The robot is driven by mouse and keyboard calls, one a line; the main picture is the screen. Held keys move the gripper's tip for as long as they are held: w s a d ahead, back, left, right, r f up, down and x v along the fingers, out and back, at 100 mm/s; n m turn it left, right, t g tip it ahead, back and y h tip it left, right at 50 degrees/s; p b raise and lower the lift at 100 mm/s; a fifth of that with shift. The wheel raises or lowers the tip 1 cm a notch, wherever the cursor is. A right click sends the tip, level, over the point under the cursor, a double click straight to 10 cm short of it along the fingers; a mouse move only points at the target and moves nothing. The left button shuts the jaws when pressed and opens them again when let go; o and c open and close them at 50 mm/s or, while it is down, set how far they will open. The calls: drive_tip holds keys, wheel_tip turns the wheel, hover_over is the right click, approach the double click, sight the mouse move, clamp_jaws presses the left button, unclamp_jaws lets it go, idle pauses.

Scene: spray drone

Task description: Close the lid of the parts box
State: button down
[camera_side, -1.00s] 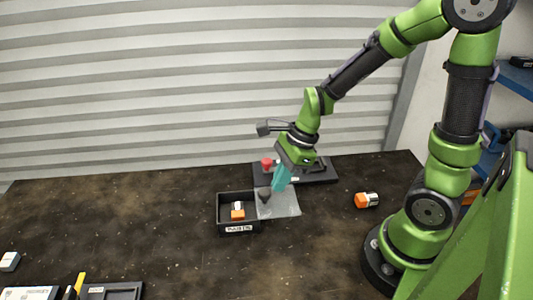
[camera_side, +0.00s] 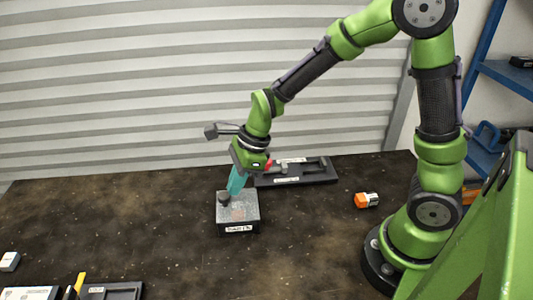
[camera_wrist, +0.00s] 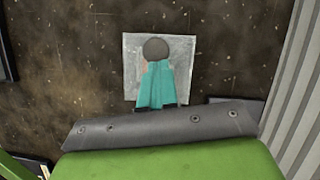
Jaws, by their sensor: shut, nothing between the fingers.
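The parts box (camera_side: 238,229) is a small black box with a white label, standing mid-table in the side view. Its clear, greyish lid (camera_side: 243,208) lies flat across the top, and an orange part shows faintly through it. A dark round knob (camera_side: 223,198) sits at the lid's left side; it also shows in the wrist view (camera_wrist: 155,48). My gripper (camera_side: 231,192) has teal fingers, closed together and empty, at the knob. In the wrist view the fingertips (camera_wrist: 155,66) are right beside the knob; I cannot tell whether they touch it.
A black tray (camera_side: 316,177) with a grey part and something red lies behind the box to the right. An orange and white part (camera_side: 367,200) lies further right. More items and a dark tray (camera_side: 112,291) are at the front left. The table around the box is mostly clear.

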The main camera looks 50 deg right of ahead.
sight(253, 197)
drive_tip(key=shift+s+d, duration=0.1)
drive_tip(key=shift+s+d, duration=0.15)
drive_tip(key=shift+d, duration=0.1)
drive_tip(key=d, duration=0.1)
drive_tip(key=s+d, duration=0.1)
drive_tip(key=shift+s+d, duration=0.25)
drive_tip(key=shift+d, duration=0.05)
drive_tip(key=v, duration=1)
drive_tip(key=s+r+n+t+h, duration=0.1)
drive_tip(key=s+r+n+t, duration=0.1)
drive_tip(key=n, duration=0.8)
drive_tip(key=s+r+n+t, duration=0.2)
drive_tip(key=s+r+n, duration=0.2)
drive_tip(key=s+n, duration=0.3)
drive_tip(key=n, duration=0.3)
drive_tip(key=shift+s+d+r+t+h, duration=0.3)
drive_tip(key=shift+s+d+t+h, duration=0.05)
drive_tip(key=shift+d+t+h, duration=0.05)
